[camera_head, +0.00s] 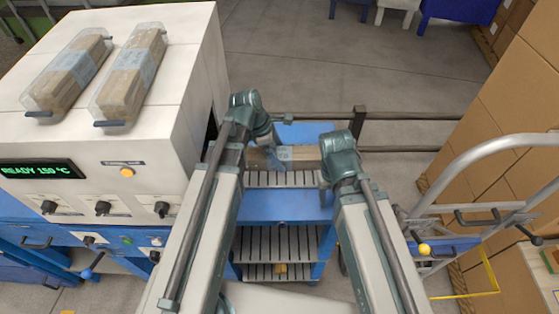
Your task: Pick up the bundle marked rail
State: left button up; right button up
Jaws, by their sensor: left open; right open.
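A wooden bundle (304,153) with a pale blue wrap lies on the slatted top of a blue cart (290,207), between my two grippers. A small mark shows on its wrap, but I cannot read it. My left gripper (272,150) is open at the bundle's left part and partly covers it. My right gripper (325,180) is open at the bundle's right end, its fingers mostly hidden by my wrist. I cannot tell whether either touches the bundle. Two more wooden bundles with blue bands, a left one (62,78) and a right one (128,82), lie in clear trays on the white machine.
The white machine (190,70) stands close on the left, its display reading "READY 150 °C". A dark rail (400,115) runs behind the cart. A hand truck (470,165) and stacked cardboard boxes (510,90) stand on the right. Open floor lies behind.

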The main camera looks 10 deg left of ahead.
aim_at(280, 153)
pick_arm(q)
grip_shut()
dwell(0.3)
jog(key=shift+r, duration=0.2)
pick_arm(e)
jog(key=shift+r, duration=0.2)
pick_arm(q)
notch_tip(280, 153, up, 10)
jog(key=p, duration=1)
jog(key=shift+f, duration=0.15)
pick_arm(e)
notch_tip(280, 153, up, 10)
jog(key=shift+f, duration=0.15)
